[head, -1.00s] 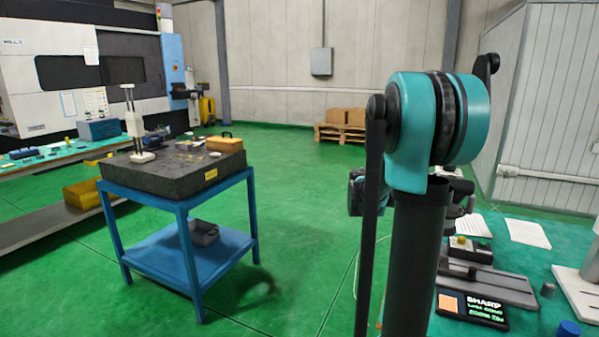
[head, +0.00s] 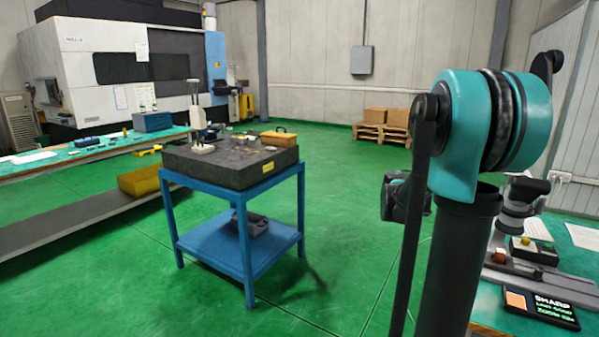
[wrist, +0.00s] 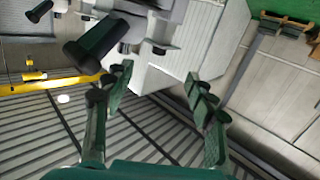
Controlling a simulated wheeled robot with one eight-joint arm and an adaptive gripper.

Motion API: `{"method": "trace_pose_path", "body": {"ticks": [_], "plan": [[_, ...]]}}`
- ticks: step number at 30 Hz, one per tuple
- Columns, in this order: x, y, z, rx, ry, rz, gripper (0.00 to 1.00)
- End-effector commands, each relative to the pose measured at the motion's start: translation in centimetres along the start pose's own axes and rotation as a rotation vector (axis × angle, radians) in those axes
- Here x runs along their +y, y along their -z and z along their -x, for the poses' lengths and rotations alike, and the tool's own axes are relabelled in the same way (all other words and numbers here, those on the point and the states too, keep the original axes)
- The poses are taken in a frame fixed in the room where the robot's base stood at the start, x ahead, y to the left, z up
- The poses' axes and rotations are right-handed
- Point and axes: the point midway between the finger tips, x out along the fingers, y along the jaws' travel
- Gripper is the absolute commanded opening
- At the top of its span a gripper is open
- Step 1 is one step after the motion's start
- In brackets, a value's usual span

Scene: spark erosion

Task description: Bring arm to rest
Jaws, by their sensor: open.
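My gripper (wrist: 158,95) shows in the wrist view with its dark green fingers spread apart. Nothing is between them. The view is tilted, with grey ribbed panelling and a yellow beam behind the fingers. In the head view my teal and black arm (head: 458,135) stands upright at the right, with a dark link hanging at its left side. I cannot make out the gripper's fingers in the head view.
A blue table (head: 177,250) with a dark granite plate (head: 205,172) stands left of centre. A green-topped bench (head: 485,298) with instruments is at the right, close behind my arm. Pallets (head: 365,131) with boxes stand at the back wall. Green floor between is clear.

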Motion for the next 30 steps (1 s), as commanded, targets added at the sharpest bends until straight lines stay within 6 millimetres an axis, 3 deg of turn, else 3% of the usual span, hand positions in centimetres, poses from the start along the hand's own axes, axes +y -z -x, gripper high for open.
{"method": "trace_pose_path", "body": {"ticks": [8, 16, 20, 24, 30], "plan": [[1.8, -4.3, 2.5, -0.153, 0.037, 0.099, 0.56], [4.6, -11.8, 7.9, -0.408, 0.161, 0.279, 0.56], [6.7, -17.6, 13.2, -0.589, 0.317, 0.418, 0.56], [8.9, -23.7, 20.4, -0.766, 0.558, 0.570, 0.56], [11.5, -29.2, 29.6, -0.902, 0.907, 0.710, 0.56]]}}
